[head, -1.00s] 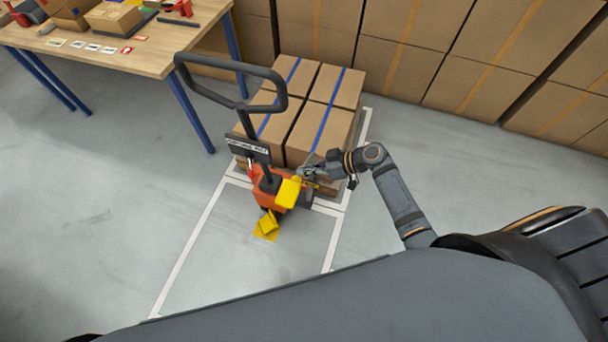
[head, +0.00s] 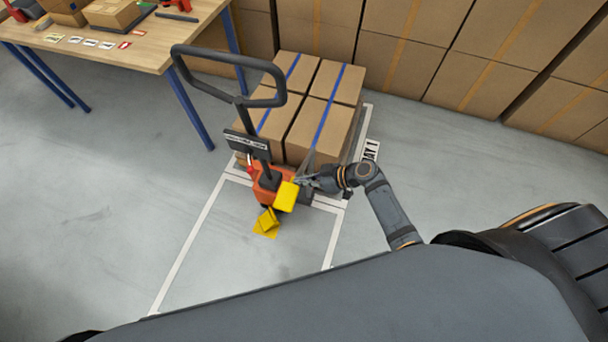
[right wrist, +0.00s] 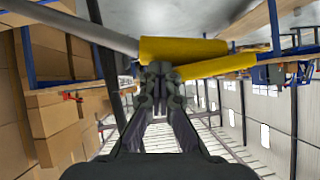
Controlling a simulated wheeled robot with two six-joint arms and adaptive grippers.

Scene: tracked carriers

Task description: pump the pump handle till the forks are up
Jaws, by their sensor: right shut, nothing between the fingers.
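The pallet jack (head: 264,180) has an orange body and a tall black loop handle (head: 281,90) standing upright. The yellow-ended pump handle (head: 285,197) is low on its near side. It also shows as a yellow bar (right wrist: 183,48) across the right wrist view. My right gripper (head: 303,181) is shut and empty, just right of the yellow end and over its upper edge. In the right wrist view its closed fingertips (right wrist: 160,72) are right at the yellow bar; I cannot tell whether they touch. The forks are hidden under the load. My left gripper is out of view.
Taped cartons (head: 318,108) stand on the jack's far side. A yellow piece (head: 267,222) sits low in front of the jack. A workbench (head: 130,40) is at upper left, stacked boxes (head: 430,50) line the back. The floor in front is clear.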

